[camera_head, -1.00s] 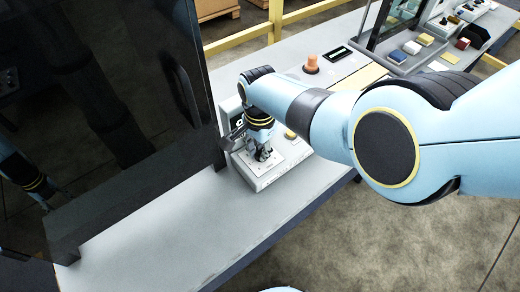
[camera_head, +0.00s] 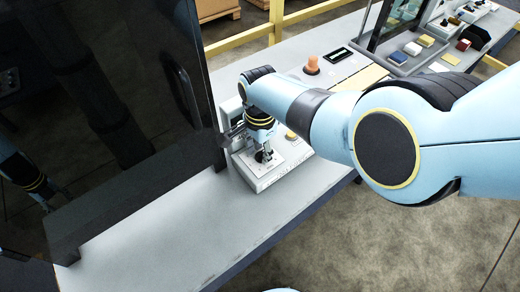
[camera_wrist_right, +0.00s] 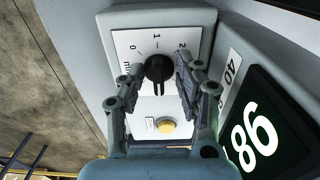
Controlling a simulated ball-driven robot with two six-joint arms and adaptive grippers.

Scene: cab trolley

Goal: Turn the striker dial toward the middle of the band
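The striker dial (camera_wrist_right: 158,69) is a black knob on a white plate marked 0, 1 and 2, seen in the right wrist view. Its ridge points roughly toward the 1. My right gripper (camera_wrist_right: 156,84) has its two fingers apart, one on each side of the dial, with visible gaps to the knob. In the head view my right gripper (camera_head: 263,152) is over the front of the pale control box (camera_head: 266,183), and its fingers partly hide the dial. My left gripper is not in view.
A yellow button (camera_wrist_right: 166,126) sits beside the dial plate. A dark display (camera_wrist_right: 262,125) with large white digits stands next to it. A dark glossy panel (camera_head: 120,90) rises on the left. An orange knob (camera_head: 312,64) stands farther back. The grey counter (camera_head: 165,225) in front is clear.

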